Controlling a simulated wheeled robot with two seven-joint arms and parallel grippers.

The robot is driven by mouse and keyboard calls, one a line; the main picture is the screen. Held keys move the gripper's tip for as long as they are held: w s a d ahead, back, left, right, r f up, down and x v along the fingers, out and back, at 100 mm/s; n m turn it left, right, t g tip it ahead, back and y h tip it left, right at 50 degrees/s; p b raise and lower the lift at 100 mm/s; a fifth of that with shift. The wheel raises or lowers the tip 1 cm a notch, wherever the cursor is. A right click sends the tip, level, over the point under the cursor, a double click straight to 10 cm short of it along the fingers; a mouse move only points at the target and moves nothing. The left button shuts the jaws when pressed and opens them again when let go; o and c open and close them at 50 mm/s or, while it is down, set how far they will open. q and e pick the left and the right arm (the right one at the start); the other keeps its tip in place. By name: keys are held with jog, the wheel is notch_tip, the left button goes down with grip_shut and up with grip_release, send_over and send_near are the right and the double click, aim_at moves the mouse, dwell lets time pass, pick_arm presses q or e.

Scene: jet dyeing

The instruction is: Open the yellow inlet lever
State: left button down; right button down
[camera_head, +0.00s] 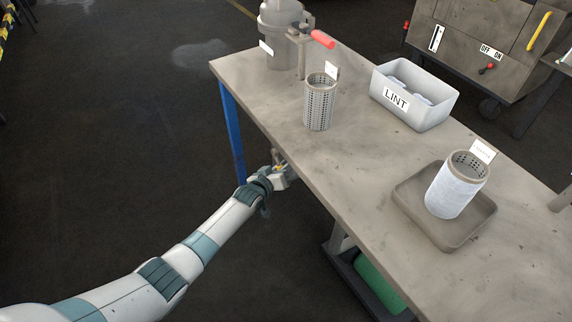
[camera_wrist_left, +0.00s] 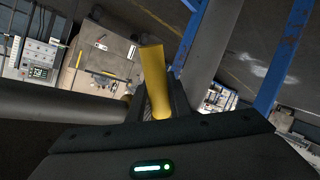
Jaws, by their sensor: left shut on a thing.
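The yellow inlet lever (camera_wrist_left: 154,72) stands up in the middle of the left wrist view, between the dark fingers of my left gripper (camera_wrist_left: 158,108). The gripper is shut on it. In the head view my left gripper (camera_head: 284,176) is at the left edge of the table, below the top. My right gripper is not in view.
The table (camera_head: 280,110) has a blue leg (camera_head: 232,135) near my left gripper. On top are a perforated basket (camera_head: 319,105), a grey LINT bin (camera_head: 425,118), a tray (camera_head: 415,205) with a white-wrapped cylinder (camera_head: 452,195), and a pot with a red handle (camera_head: 322,39). Dark floor at left is clear.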

pick_arm(q)
jog(key=shift+f, duration=0.1)
jog(key=c, duration=1.6)
grip_release()
jog(key=shift+c, duration=0.2)
